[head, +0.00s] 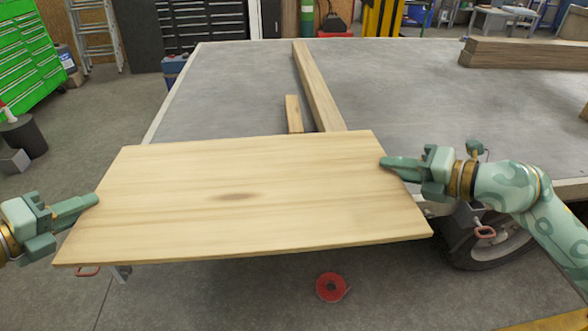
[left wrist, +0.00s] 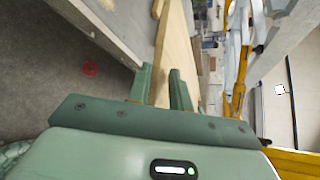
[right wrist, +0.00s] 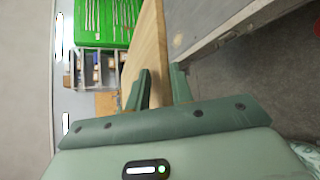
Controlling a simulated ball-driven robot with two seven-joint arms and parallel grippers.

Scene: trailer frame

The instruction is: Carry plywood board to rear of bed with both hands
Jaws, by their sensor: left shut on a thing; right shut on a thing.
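The plywood board (head: 260,195) is a pale, flat rectangle with a dark knot near its middle. It is held roughly level in front of the grey trailer bed (head: 220,90), hiding part of its near edge. My left gripper (head: 92,202) is shut on its left end; the board also shows between the fingers in the left wrist view (left wrist: 176,60). My right gripper (head: 385,163) is shut on its right end; the board shows between the fingers in the right wrist view (right wrist: 150,50). Whether the board touches the bed cannot be told.
A long beam (head: 318,88) and a short wood block (head: 293,112) lie on the bed just beyond the board. Stacked timber (head: 520,53) lies at the bed's far right. A wheel (head: 490,245) is below at right. A red ring-shaped item (head: 331,288) is on the floor.

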